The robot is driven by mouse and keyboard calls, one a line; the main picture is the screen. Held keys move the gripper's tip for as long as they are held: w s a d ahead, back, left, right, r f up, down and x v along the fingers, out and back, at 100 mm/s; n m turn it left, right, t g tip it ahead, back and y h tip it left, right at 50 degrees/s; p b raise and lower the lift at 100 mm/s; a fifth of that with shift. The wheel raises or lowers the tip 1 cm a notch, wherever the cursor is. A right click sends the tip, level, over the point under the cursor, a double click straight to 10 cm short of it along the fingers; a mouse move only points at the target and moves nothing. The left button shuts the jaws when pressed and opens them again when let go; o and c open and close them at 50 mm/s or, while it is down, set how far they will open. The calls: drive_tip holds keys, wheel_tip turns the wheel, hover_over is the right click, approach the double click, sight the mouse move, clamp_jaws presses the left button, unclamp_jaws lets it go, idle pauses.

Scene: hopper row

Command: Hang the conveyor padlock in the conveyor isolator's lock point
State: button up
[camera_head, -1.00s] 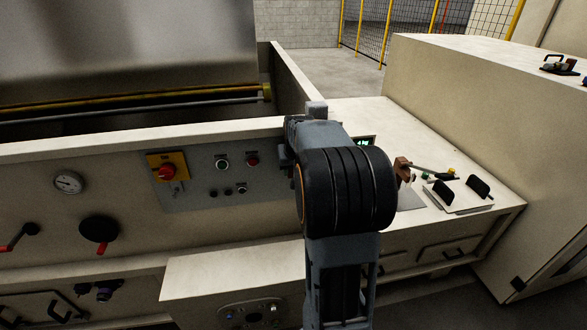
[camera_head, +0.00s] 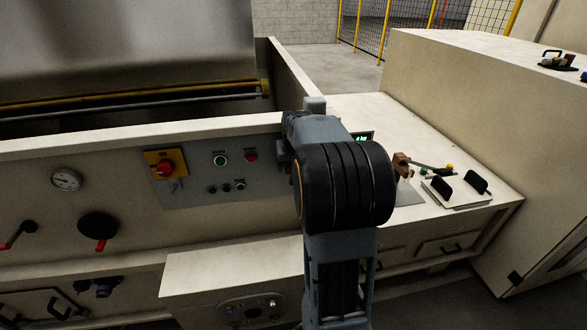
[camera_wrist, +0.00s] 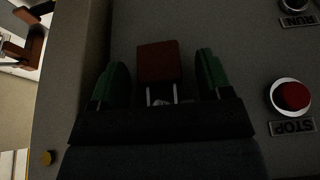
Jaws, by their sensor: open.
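A dark red padlock (camera_wrist: 158,62) lies between my gripper's fingers in the wrist view, in front of a grey panel, with gaps on both sides. Two pale shackle legs run down behind the dark gripper body; I cannot tell what its shackle is on. My gripper (camera_wrist: 162,78) is open, with green finger pads to either side of the padlock. In the head view my arm hides most of the gripper, near the panel's right end. An isolator (camera_head: 165,166) with a red knob on a yellow plate is on the panel's left; a small metal piece shows below it. I cannot read its label.
A red STOP button (camera_wrist: 291,96) is to the right of my gripper in the wrist view. The grey panel (camera_head: 205,178) carries several buttons. The worktop at right holds a brown block (camera_head: 402,163) and a plate with black handles (camera_head: 457,193). A large cabinet (camera_head: 480,110) stands beyond.

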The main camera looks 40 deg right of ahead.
drive_tip(key=shift+s+r, duration=0.1)
drive_tip(key=shift+r, duration=0.3)
drive_tip(key=s+a+b, duration=0.2)
drive_tip(key=s+a, duration=0.3)
drive_tip(key=s, duration=0.6)
drive_tip(key=shift+a, duration=0.2)
